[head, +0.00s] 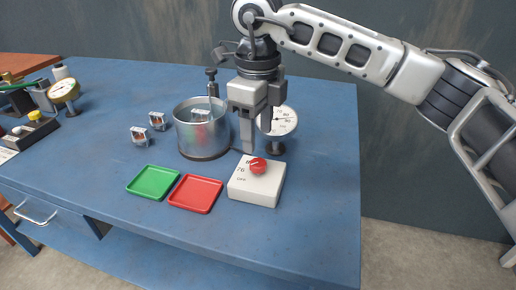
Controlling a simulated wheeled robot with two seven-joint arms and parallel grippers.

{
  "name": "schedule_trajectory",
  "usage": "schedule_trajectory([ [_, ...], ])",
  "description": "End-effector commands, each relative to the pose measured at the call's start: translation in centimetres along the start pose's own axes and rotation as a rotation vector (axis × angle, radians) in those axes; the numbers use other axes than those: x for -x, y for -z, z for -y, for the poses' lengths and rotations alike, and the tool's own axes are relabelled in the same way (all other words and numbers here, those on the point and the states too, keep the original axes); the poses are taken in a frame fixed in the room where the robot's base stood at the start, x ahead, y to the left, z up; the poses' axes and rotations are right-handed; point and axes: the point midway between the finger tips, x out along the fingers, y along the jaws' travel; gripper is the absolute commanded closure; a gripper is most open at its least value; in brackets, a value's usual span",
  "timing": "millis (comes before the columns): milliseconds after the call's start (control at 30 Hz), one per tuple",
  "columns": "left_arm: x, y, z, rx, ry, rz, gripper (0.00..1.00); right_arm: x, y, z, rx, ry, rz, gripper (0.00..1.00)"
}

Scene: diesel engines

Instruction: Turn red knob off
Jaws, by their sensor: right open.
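The red knob (258,165) sits on top of a white box (255,190) with dark markings, near the front right of the blue table. My right gripper (257,150) points straight down just behind and above the knob, its two fingers apart. One finger reaches down to the left of the knob, the other is to its right and farther back. Whether a finger touches the knob or the box cannot be told. Nothing shows between the fingers. My left gripper is not in the head view.
A metal pot (202,135) stands left of my right gripper, a white dial gauge (284,121) behind it. A green tray (152,182) and a red tray (195,193) lie left of the box. Small metal parts (157,121) lie farther left. The blue table (320,200) is clear at right.

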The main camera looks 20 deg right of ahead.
Motion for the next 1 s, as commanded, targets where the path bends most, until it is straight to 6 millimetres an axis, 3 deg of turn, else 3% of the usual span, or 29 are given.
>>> schedule_trajectory([
  [200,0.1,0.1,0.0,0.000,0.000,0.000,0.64,5.4,-0.1,0.0,0.001,0.002,0.002,0.48],
  [400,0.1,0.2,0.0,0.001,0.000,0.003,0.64,8.5,0.0,0.0,0.001,0.001,0.001,0.48],
  [600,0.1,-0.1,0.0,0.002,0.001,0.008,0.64,9.5,0.0,0.0,0.001,0.001,0.000,0.48],
  [1000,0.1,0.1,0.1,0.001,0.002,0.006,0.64,9.6,0.0,0.0,0.001,0.000,0.000,0.48],
])
